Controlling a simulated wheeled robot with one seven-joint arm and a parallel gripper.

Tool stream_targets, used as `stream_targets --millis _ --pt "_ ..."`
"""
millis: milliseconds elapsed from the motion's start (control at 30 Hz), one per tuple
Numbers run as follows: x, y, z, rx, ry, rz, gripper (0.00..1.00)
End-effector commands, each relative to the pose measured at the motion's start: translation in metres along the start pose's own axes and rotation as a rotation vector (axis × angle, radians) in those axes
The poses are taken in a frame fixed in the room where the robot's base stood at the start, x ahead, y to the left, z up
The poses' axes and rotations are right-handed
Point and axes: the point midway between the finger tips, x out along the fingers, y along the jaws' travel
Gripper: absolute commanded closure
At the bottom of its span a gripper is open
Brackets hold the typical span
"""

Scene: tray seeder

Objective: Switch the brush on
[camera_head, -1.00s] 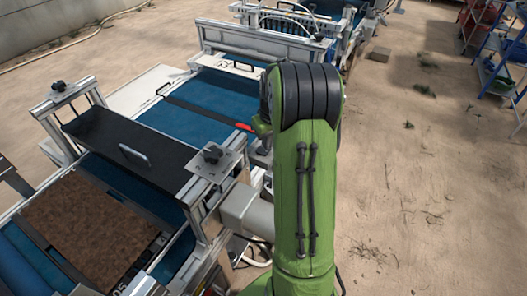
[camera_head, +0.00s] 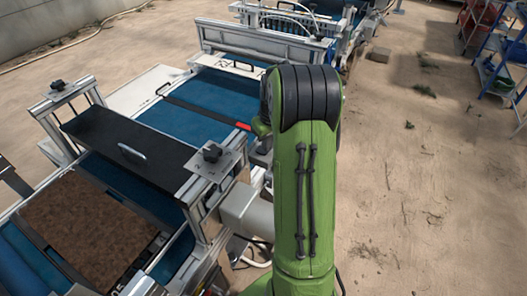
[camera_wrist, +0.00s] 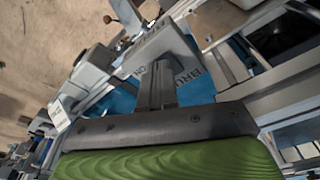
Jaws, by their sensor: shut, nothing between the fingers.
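The switch itself is not clearly seen. In the head view my green arm hides my gripper. The brush is not clearly identifiable; a black cover (camera_head: 128,142) with a handle spans the blue belt there.
A soil-filled tray (camera_head: 42,238) lies on the belt at lower left. A clamp knob (camera_head: 212,153) tops the frame beside my arm. A grey box (camera_head: 247,213) juts out from the frame. Bare ground is free to the right; a blue rack (camera_head: 497,75) stands at far right.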

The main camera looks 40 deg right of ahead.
Motion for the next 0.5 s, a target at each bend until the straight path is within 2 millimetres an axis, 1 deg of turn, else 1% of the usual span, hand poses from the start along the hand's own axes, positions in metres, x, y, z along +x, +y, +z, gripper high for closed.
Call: stream_targets --millis 500 --pt "0.0081 -0.0002 0.0011 0.000 0.000 0.000 1.00"
